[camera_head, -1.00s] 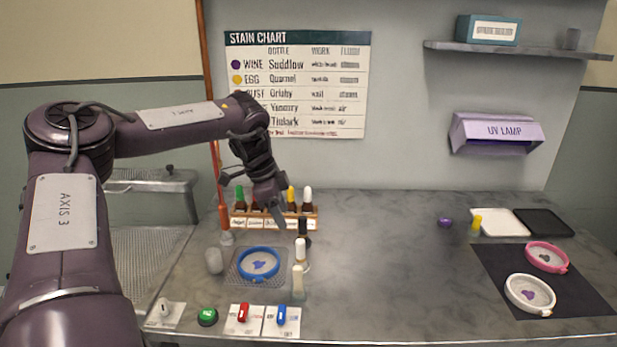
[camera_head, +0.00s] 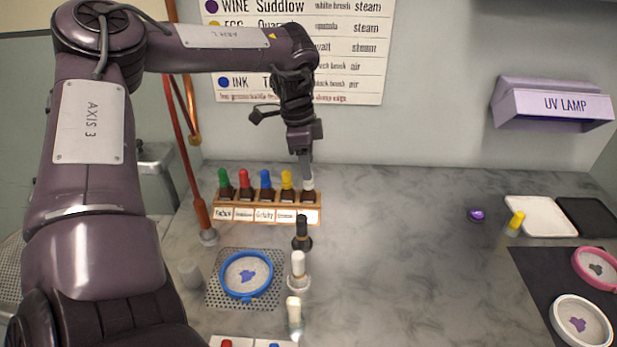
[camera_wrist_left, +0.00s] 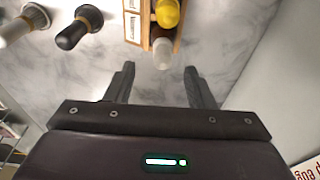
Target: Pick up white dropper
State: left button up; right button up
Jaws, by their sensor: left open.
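The white dropper (camera_head: 308,189) is the rightmost bottle in the wooden rack (camera_head: 262,200) at the back of the counter. In the left wrist view its pale cap (camera_wrist_left: 163,54) shows at the rack's end, ahead of and between the fingers. My left gripper (camera_head: 306,172) is over that end of the rack, pointing down, and partly hides the dropper. In the left wrist view the left gripper (camera_wrist_left: 158,82) is open, with nothing between its two fingers. My right gripper is not in view.
Green, red, blue and yellow droppers (camera_head: 286,183) fill the rest of the rack. A black-handled brush (camera_head: 302,232) and a white-handled brush (camera_head: 298,270) stand in front. A blue hoop (camera_head: 246,275) lies on a perforated plate. The counter's middle is clear.

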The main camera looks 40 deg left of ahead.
aim_at(308, 187)
pick_arm(q)
jog(key=f, duration=0.3)
jog(key=shift+w+f+p, duration=0.25)
jog(key=shift+f+p, duration=0.1)
jog(key=shift+f, duration=0.25)
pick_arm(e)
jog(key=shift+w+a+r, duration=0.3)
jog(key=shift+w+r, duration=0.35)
pick_arm(q)
jog(key=shift+c, duration=0.8)
jog(key=c, duration=0.9)
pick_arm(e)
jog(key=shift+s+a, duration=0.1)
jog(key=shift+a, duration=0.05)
pick_arm(q)
jog(key=shift+r, duration=0.1)
